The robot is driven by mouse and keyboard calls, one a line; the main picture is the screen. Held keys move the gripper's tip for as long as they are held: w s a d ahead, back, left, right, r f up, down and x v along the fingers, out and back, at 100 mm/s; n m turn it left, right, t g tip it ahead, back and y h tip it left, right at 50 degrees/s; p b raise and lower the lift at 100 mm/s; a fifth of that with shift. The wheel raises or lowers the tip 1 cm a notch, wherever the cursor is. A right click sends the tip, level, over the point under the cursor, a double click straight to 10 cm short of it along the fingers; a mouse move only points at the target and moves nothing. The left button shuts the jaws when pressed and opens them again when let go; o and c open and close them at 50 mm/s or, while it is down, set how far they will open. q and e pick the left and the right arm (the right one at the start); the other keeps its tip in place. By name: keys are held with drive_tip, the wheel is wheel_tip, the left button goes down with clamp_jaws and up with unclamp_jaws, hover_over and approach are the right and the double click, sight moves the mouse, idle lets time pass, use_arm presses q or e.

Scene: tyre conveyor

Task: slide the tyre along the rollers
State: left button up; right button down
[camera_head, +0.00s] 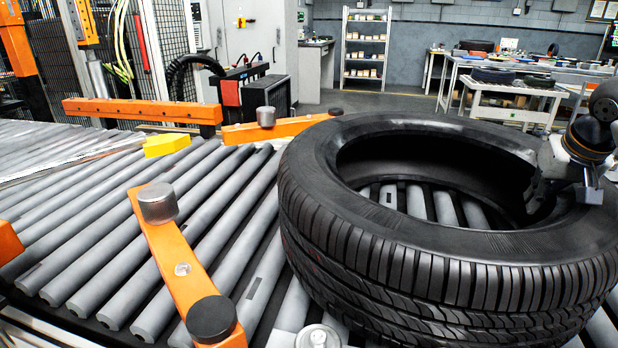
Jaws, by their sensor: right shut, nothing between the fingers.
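A large black tyre (420,262) lies flat on the grey rollers (95,235) in the right half of the head view. Rollers show through its centre hole. My right gripper (535,198) reaches in from the right edge over the tyre. Its dark fingers are shut and empty, and they point down at the right side of the hole beside the inner rim. I cannot tell whether they touch the rubber. My left gripper is not in view.
An orange bar (180,262) with a metal knob crosses the rollers left of the tyre. Another orange bar (268,131) lies behind it, and a yellow block (167,144) sits further left. The rollers on the left are free. Shelves (365,50) and worktables stand far back.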

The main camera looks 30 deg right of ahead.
drive_tip(key=shift+s, duration=0.1)
drive_tip(key=shift+s+d, duration=0.8)
drive_tip(key=shift+d, duration=0.15)
drive_tip(key=shift+s+d, duration=0.75)
drive_tip(key=shift+d, duration=0.2)
drive_tip(key=s+d, duration=0.3)
drive_tip(key=shift+d, duration=0.25)
drive_tip(key=shift+w+a, duration=0.9)
drive_tip(key=shift+a, duration=0.1)
